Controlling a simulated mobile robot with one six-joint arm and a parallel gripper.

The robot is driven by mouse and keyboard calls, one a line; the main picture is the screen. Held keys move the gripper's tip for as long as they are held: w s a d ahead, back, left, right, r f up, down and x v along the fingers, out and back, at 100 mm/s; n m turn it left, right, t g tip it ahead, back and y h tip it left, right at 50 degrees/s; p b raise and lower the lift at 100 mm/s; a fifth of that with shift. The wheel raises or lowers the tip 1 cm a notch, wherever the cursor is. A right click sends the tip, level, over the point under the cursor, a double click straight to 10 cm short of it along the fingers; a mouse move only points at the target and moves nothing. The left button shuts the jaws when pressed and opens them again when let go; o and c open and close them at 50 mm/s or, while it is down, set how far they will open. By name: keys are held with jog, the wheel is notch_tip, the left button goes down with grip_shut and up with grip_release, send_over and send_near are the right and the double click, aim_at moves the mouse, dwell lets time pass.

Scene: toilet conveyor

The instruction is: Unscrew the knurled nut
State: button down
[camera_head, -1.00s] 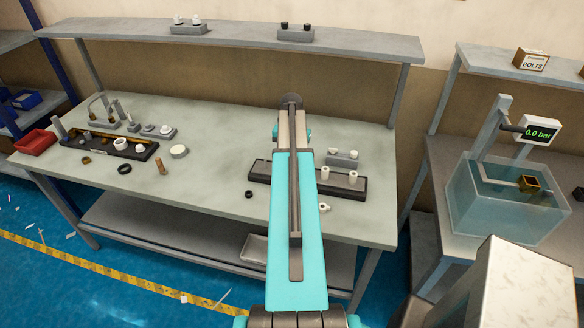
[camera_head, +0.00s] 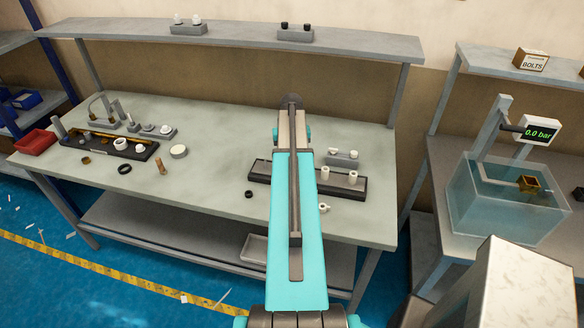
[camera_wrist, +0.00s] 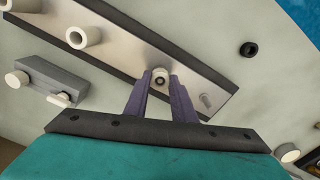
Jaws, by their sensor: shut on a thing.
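In the wrist view, my gripper (camera_wrist: 160,88) is over the dark-edged fixture with its metallic top (camera_wrist: 125,45). Its two fingers are closed on a small pale round piece with a dark centre, which I take to be the knurled nut (camera_wrist: 160,73). The nut stands at the fixture's top face; its knurling is too small to make out, and its sides are partly hidden by the fingers. In the head view, the fixture (camera_head: 350,190) shows to the right of my arm, while my arm hides the gripper and nut.
A black ring (camera_wrist: 249,49) and a white fitting (camera_head: 323,207) lie on the bench.

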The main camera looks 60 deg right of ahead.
jog(key=n, duration=0.3)
jog(key=shift+n, duration=0.9)
jog(key=n, duration=0.3)
jog(key=c, duration=1.8)
grip_release()
jog(key=shift+r+p, duration=0.75)
jog(key=shift+r, duration=0.75)
